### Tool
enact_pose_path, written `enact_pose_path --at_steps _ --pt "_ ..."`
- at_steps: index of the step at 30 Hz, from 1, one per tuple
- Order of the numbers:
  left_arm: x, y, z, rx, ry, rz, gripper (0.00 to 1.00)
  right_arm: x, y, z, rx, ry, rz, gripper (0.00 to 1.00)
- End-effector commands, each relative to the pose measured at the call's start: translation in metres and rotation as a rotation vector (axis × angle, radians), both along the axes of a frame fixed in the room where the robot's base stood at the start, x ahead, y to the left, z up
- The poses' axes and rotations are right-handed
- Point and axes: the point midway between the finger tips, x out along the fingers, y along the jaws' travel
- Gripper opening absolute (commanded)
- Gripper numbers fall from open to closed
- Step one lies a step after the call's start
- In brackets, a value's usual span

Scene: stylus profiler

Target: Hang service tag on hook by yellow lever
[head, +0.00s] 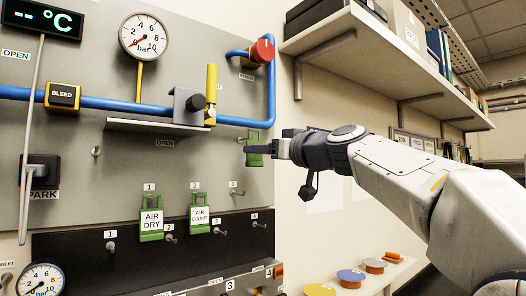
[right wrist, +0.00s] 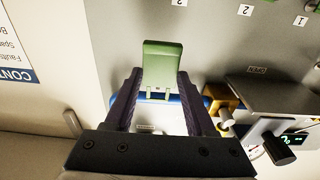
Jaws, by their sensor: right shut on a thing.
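My right gripper (head: 268,148) is shut on a green service tag (head: 254,158), held just in front of the grey panel's right edge. In the right wrist view the green tag (right wrist: 162,62) stands between the fingertips (right wrist: 160,90); no writing shows on it. The yellow lever (head: 211,82) stands upright on the blue pipe, up and left of the tag. A small hook (head: 240,141) shows at the tag's upper left; I cannot tell whether the tag touches it. My left gripper is not in view.
Green tags AIR DRY (head: 151,224) and AIR DAMP (head: 200,217) hang below. A small grey ledge (head: 150,127) juts out under the valve. A red knob (head: 262,51) sits on the pipe above my gripper. A wall shelf (head: 370,45) overhangs my right arm.

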Motion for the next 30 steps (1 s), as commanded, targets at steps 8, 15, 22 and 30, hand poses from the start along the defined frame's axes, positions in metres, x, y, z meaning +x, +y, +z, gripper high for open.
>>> enact_pose_path --at_steps 8,15,22,30 --pt "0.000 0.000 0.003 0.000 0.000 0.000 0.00 0.009 0.006 0.000 0.001 0.001 0.000 0.00" --pt "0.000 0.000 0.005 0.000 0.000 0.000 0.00 0.016 0.012 0.000 0.000 0.001 0.001 0.00" --pt "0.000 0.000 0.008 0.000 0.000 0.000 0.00 0.024 0.017 0.000 0.000 0.001 0.000 0.00" --pt "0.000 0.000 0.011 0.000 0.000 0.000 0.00 0.031 0.023 0.000 0.000 0.000 0.000 0.00"
